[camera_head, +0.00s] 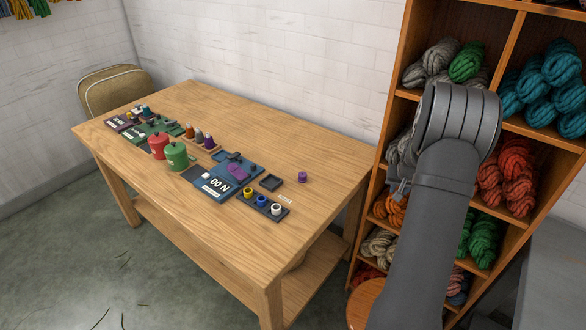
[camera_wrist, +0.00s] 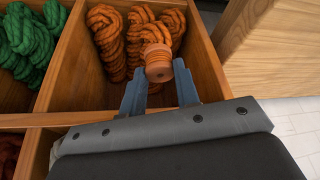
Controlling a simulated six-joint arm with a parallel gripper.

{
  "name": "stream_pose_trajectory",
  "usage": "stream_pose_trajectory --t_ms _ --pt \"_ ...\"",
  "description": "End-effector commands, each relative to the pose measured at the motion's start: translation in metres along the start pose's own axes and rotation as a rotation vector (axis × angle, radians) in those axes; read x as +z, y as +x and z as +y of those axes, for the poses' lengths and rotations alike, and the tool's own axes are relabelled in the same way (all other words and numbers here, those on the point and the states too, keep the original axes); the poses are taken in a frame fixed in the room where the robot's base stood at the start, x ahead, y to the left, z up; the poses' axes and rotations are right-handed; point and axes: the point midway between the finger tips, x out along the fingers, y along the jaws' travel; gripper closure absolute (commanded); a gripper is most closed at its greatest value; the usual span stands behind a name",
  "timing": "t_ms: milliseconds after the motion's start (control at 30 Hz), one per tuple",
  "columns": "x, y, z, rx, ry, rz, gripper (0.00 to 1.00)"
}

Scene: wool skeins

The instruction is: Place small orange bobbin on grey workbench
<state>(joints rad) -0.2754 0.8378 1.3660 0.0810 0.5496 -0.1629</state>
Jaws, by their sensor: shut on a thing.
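The small orange bobbin (camera_wrist: 158,64) is between the two blue-grey fingers of my gripper (camera_wrist: 159,78) in the wrist view. My gripper is shut on it, and the bobbin sits at the fingertips, in front of orange skeins in a shelf compartment. In the head view my gripper (camera_head: 400,188) shows small beside the shelf's left side, partly behind my own arm; I cannot make out the bobbin there. A grey surface, which looks like the grey workbench (camera_head: 558,245), is at the right edge of the head view, partly cut off by the frame.
A wooden shelf (camera_head: 396,95) of wool skeins stands behind my arm. Its compartment walls (camera_wrist: 68,65) are close around my gripper. A wooden table (camera_head: 300,160) on the left carries pots, spools and trays. A round wooden top (camera_head: 362,300) is low, beside my arm.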

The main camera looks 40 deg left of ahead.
Motion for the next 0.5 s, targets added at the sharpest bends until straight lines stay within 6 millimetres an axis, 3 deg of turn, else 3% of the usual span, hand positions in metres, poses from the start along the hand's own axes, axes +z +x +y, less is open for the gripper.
stream_pose_trajectory --t_ms 33,200,367,500 --pt "-0.010 0.005 -0.023 -0.011 -0.029 0.001 0.93" --pt "-0.034 0.013 -0.084 -0.037 -0.101 0.000 0.93" --pt "-0.058 0.011 -0.139 -0.065 -0.171 0.001 0.93" --pt "-0.081 0.003 -0.195 -0.097 -0.247 0.004 0.93"
